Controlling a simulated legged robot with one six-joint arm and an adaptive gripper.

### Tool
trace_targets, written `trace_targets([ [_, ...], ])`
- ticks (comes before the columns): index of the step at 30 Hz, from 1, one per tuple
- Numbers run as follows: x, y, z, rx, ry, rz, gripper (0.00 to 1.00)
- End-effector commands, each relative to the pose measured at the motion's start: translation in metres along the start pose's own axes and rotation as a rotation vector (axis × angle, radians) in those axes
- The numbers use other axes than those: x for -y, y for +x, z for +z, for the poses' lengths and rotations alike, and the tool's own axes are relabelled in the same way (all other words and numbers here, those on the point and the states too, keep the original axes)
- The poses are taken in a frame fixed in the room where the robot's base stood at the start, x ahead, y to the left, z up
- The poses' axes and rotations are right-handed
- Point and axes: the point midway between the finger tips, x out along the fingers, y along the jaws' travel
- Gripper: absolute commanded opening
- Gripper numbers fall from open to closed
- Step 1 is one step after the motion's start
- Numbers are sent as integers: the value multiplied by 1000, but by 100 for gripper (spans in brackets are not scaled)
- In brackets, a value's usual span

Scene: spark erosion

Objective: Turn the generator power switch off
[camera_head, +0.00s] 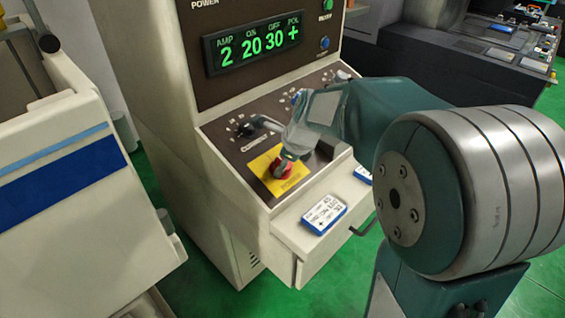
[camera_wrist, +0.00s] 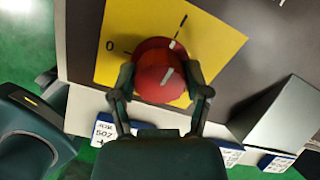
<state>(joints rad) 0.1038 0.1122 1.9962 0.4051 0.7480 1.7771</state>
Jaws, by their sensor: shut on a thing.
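The generator power switch is a red round knob (camera_wrist: 160,70) on a yellow plate (camera_wrist: 115,35), with a "0" mark to its left and a line mark at its upper right. The knob's white pointer line tilts up to the right, towards the line mark. My gripper (camera_wrist: 160,85) is shut on the red knob, one finger on each side. In the head view the red knob (camera_head: 282,169) sits on the sloped panel of the generator cabinet (camera_head: 215,165), and my gripper (camera_head: 290,155) reaches it from above, partly hidden by my wrist.
A lit display (camera_head: 258,41) stands above the panel. A black handle knob (camera_head: 258,126) and small controls lie behind the switch. A blue-white box (camera_head: 324,213) lies on the ledge below the panel. A cream cabinet (camera_head: 80,190) stands at the left, with green floor between.

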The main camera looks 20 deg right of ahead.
Motion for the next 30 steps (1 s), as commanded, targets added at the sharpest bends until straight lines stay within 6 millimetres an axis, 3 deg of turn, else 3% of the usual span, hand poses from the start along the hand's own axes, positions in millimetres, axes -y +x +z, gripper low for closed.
trace_targets([
  [11,0,1,-1,-1,-91,10,14],
  [30,-2,2,-1,-1,-653,56,14],
])
